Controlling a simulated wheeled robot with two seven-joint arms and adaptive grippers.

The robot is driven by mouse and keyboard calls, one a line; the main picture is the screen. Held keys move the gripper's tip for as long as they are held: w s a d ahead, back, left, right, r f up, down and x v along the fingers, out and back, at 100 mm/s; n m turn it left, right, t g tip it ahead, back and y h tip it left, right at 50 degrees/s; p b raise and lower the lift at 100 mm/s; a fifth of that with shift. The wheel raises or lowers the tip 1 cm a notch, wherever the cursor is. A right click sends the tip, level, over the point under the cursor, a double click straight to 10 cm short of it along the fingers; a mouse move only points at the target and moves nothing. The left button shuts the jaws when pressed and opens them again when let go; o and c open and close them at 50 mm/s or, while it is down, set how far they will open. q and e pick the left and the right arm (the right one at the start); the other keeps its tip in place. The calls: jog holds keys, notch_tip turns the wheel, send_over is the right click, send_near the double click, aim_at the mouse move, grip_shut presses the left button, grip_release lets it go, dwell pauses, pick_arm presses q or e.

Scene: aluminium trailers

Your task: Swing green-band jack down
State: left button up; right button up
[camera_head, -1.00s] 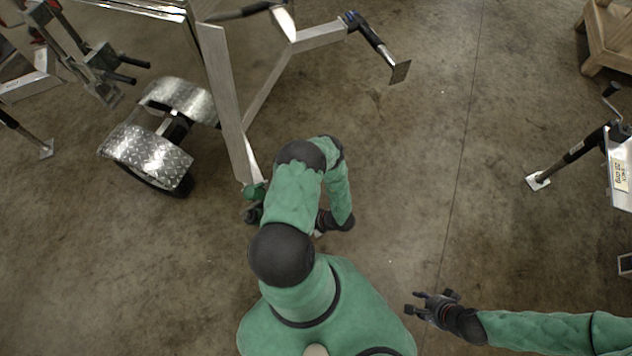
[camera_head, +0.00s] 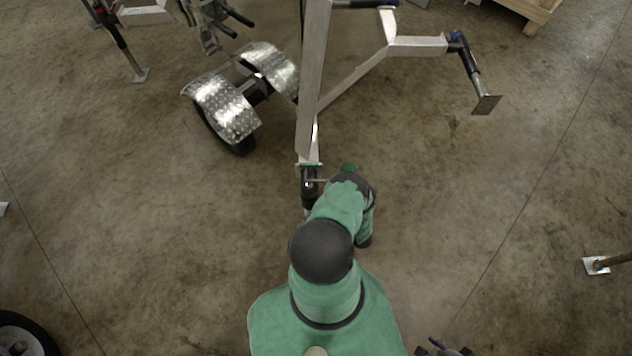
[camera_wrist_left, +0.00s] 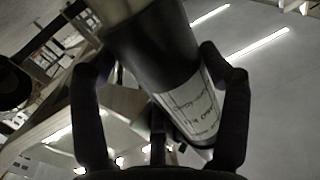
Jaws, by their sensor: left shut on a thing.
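The green-band jack (camera_head: 309,186) is a dark tube at the near end of a trailer's long aluminium beam, with a green band (camera_head: 309,165) at its top. In the left wrist view, a black tube with a white printed label (camera_wrist_left: 170,65) lies between the fingers of my left gripper (camera_wrist_left: 150,65), which is shut on it. In the head view my left arm hides that gripper and part of the jack. My right gripper (camera_head: 443,349) shows at the bottom edge, cut off, its fingers apart and empty, well away from the jack.
The trailer's beam (camera_head: 314,80) runs away from me. A wheel under a shiny fender (camera_head: 225,108) stands to its left. Another jack with a foot plate (camera_head: 486,104) stands at the upper right, and a jack foot (camera_head: 597,265) at the right edge. Floor between is clear.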

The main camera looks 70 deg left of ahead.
pick_arm(q)
jog(key=shift+s, duration=0.25)
jog(key=o, duration=1.7)
jog(key=shift+w, duration=0.1)
jog(key=shift+w+d, duration=0.2)
jog(key=v, duration=1.1)
jog(key=shift+d+f, duration=0.15)
